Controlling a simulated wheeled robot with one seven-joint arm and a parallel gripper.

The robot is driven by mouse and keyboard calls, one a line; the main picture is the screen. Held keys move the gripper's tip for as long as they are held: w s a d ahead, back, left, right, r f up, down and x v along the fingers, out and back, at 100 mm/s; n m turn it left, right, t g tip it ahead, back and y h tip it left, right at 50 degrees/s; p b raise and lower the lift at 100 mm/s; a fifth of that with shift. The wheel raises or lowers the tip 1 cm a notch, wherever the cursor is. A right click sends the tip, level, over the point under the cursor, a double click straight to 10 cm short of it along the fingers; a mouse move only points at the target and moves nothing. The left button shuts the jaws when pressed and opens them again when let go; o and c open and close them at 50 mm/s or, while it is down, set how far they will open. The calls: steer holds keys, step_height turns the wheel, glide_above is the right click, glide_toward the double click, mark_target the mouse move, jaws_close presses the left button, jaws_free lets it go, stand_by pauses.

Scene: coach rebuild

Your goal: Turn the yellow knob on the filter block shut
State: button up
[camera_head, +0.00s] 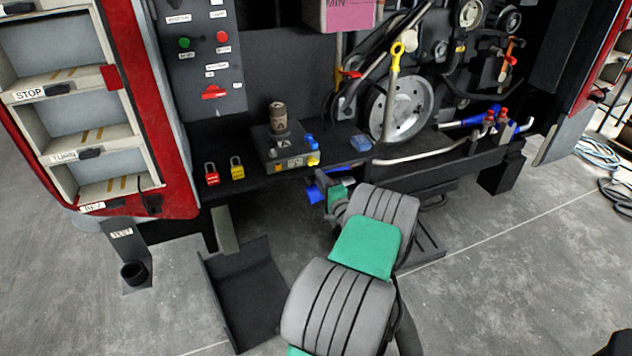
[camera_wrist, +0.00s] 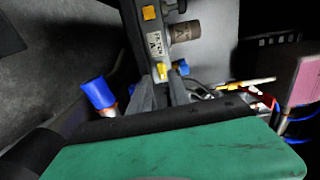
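The filter block (camera_head: 285,148) is a dark box with a brown cylinder on top, sitting on the front ledge of the machine. Its small yellow knob (camera_head: 313,158) is on the right side, just below a blue knob (camera_head: 310,141). In the wrist view the yellow knob (camera_wrist: 162,71) shows beyond my gripper (camera_wrist: 161,92), roughly between its two dark fingers. The fingers are apart with nothing visibly held. I cannot tell whether either touches the knob. The blue knob (camera_wrist: 184,68) is just right of it. In the head view my arm hides most of the gripper.
A blue cylindrical part (camera_wrist: 98,92) is close left of the fingers in the wrist view. Red (camera_head: 211,173) and yellow (camera_head: 237,168) padlocks are left of the block. A clear blue box (camera_head: 361,143) and a pulley wheel (camera_head: 400,105) are to the right. A dark tray (camera_head: 245,295) is below.

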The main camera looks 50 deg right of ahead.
mark_target(314, 164)
steer(key=shift+m+h, duration=0.3)
steer(key=x, duration=0.5)
steer(key=d+x, duration=0.1)
steer(key=x, duration=0.1)
steer(key=shift+s+f, duration=0.1)
steer(key=shift+c, duration=0.3)
jaws_close()
